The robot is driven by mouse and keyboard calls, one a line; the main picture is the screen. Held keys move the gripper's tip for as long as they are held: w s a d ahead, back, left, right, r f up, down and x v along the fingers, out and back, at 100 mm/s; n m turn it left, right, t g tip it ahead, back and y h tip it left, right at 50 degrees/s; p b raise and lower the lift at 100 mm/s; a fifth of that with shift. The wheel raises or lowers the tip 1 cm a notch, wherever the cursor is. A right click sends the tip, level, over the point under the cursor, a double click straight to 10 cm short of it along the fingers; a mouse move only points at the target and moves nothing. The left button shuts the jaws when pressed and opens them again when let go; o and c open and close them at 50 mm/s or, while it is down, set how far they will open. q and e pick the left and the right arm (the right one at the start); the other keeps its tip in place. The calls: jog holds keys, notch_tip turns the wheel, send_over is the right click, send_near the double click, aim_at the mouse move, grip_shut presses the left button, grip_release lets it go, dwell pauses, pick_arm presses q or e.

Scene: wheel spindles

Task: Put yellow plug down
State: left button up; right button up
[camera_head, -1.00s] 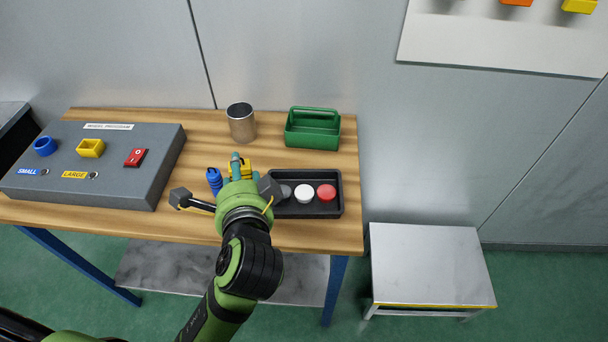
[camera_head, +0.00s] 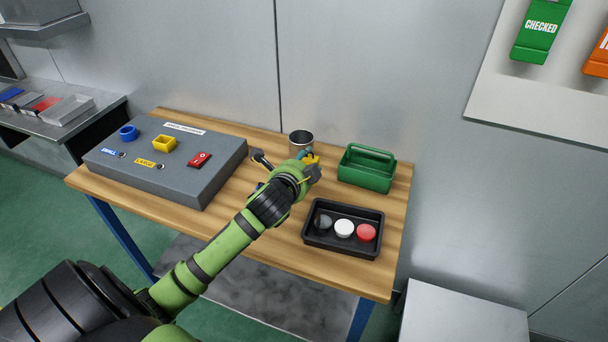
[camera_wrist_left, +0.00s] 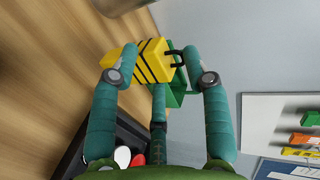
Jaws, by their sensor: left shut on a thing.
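The yellow plug (camera_wrist_left: 143,66) is a yellow block with dark bands and a dark loop at one end. In the left wrist view it sits between the teal fingers of my left gripper (camera_wrist_left: 160,78), which is shut on it. In the head view my left gripper (camera_head: 305,157) is over the table near the metal cup, and a bit of the yellow plug (camera_head: 312,160) shows at its fingertips. Whether the plug touches the table cannot be told. The blue plug (camera_head: 260,186) is mostly hidden behind my left arm. My right gripper is not in view.
A metal cup (camera_head: 300,140) stands just behind the gripper. A green carrier (camera_head: 366,175) is to its right. A black tray (camera_head: 317,237) with grey, white and red discs lies at the front right. A grey panel box (camera_head: 205,180) fills the left. Bare wood (camera_head: 285,225) lies between.

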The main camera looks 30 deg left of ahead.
pick_arm(q)
jog(key=shift+w+a+f, duration=0.1)
jog(key=shift+a+f, duration=0.1)
jog(key=shift+f, duration=0.6)
jog(key=shift+w+a+f, duration=0.1)
jog(key=shift+a+f, duration=0.05)
jog(key=shift+f, duration=0.65)
jog(key=shift+w+a+f, duration=0.1)
jog(key=shift+a+f, duration=0.1)
jog(key=shift+f, duration=0.6)
jog(key=shift+f, duration=0.15)
jog(key=o, duration=1.2)
jog(key=shift+c, duration=0.2)
jog(key=shift+r, duration=0.2)
jog(key=v, duration=1.2)
jog(key=shift+b, duration=0.35)
